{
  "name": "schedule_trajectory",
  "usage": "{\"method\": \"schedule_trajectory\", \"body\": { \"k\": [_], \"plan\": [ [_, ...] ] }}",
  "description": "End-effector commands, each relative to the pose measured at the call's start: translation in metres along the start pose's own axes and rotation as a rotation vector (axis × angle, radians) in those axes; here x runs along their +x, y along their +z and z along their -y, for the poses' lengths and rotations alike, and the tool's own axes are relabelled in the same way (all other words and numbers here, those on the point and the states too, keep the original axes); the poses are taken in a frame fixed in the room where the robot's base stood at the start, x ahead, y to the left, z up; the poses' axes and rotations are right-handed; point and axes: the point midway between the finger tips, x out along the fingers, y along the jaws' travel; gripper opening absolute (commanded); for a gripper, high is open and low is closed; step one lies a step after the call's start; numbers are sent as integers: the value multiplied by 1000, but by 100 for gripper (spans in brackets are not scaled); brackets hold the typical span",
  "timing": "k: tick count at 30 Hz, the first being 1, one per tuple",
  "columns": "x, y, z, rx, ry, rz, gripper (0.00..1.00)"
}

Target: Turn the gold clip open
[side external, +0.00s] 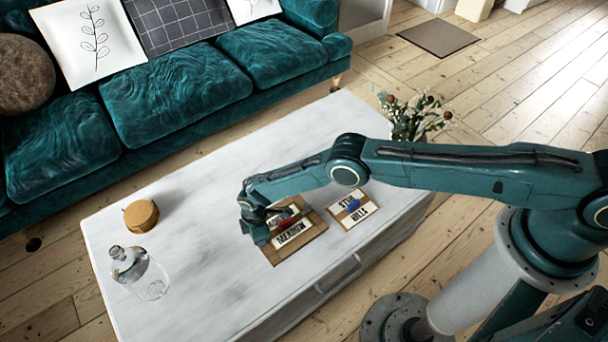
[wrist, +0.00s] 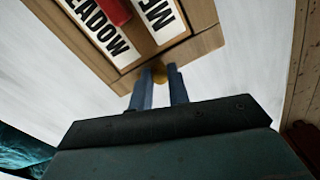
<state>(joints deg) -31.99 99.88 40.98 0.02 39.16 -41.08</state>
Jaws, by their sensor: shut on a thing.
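A wooden board (side external: 291,250) with white lettered strips lies on the white table, and a red piece (side external: 289,224) sits on its strips. In the wrist view, the board (wrist: 130,81) fills the top, with the red piece (wrist: 114,10) between two strips. The gold clip (wrist: 159,76) is at the board's near edge, between my fingertips and partly hidden by them. My gripper (wrist: 160,73) is shut on it with two blue fingers. In the side view, my gripper (side external: 259,234) is at the board's left edge; the clip cannot be made out there.
A second lettered board (side external: 352,208) with a blue piece lies to the right. A round tan box (side external: 141,215) and a clear glass bottle (side external: 145,277) stand at the left of the table (side external: 190,240). Flowers (side external: 413,118) stand at the far end. A teal sofa (side external: 180,95) is behind.

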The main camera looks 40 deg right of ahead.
Motion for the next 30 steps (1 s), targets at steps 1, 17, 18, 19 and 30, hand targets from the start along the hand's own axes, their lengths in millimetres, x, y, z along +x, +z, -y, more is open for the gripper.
{"method": "schedule_trajectory", "body": {
  "k": [1, 17, 18, 19, 30],
  "plan": [
    [0, -1, 0, -18, 2, -3, 0],
    [0, -1, 0, -64, 2, -3, 0],
    [0, -1, 0, -64, 2, -3, 0],
    [0, -1, 0, -64, 2, -3, 19],
    [0, 0, 0, -63, 0, -1, 39]
  ]
}}
